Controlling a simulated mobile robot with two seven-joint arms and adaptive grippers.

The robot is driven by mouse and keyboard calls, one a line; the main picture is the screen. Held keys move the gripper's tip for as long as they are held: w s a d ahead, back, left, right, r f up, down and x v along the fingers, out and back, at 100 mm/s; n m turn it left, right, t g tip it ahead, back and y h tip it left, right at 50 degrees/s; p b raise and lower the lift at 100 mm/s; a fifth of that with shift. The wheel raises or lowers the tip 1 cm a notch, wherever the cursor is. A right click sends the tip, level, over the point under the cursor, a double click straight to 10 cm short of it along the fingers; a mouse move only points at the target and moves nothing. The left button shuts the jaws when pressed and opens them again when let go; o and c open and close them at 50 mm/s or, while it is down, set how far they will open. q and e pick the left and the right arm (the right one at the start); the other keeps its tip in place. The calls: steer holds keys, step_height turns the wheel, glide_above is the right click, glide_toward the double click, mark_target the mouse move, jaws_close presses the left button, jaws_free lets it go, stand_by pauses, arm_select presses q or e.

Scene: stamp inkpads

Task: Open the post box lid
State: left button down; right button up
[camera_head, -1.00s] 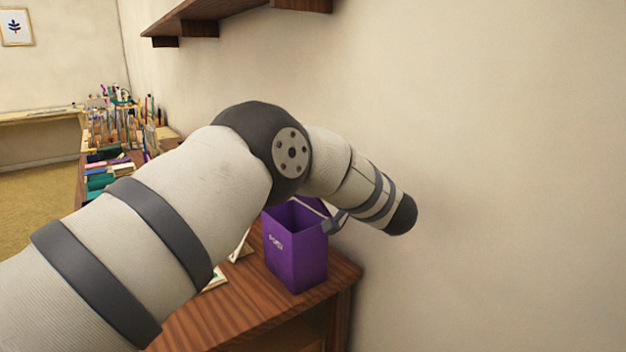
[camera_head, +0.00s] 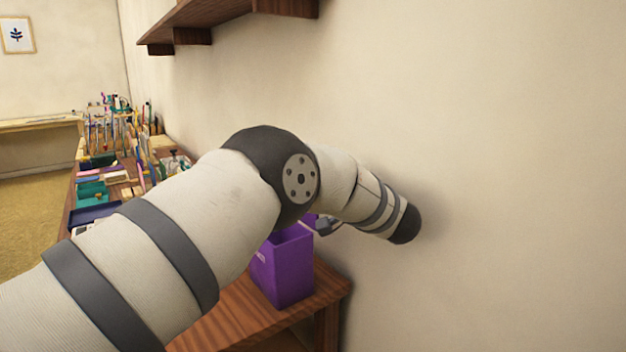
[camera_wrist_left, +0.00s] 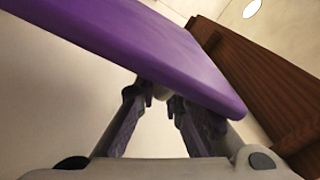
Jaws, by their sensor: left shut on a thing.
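The purple post box (camera_head: 286,272) stands on the brown wooden desk near its right end, partly hidden behind my left arm. A small purple piece, apparently the lid (camera_head: 310,219), shows raised at the box's top beside my left gripper (camera_head: 327,226). In the left wrist view the lid (camera_wrist_left: 150,45) is a broad tilted purple panel across the top. My left gripper's fingers (camera_wrist_left: 162,98) reach up to the lid and are shut on it; the exact contact is partly hidden behind the panel. My right gripper is not in view.
A plain wall (camera_head: 500,180) rises close on the right of my left arm. A wooden shelf (camera_head: 215,22) hangs above. Pens, books and inkpads crowd the far left of the desk (camera_head: 235,325).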

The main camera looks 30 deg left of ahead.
arm_select(q)
steer(key=shift+a+f, duration=0.1)
steer(key=shift+f, duration=0.35)
steer(key=c, duration=1.7)
jaws_free()
steer(key=shift+w, duration=0.1)
steer(key=shift+r, duration=0.2)
steer(key=shift+d, duration=0.3)
steer(key=v, duration=1.1)
steer(key=shift+s+d, duration=0.3)
steer(key=shift+a+f, duration=0.1)
steer(key=shift+f, duration=0.05)
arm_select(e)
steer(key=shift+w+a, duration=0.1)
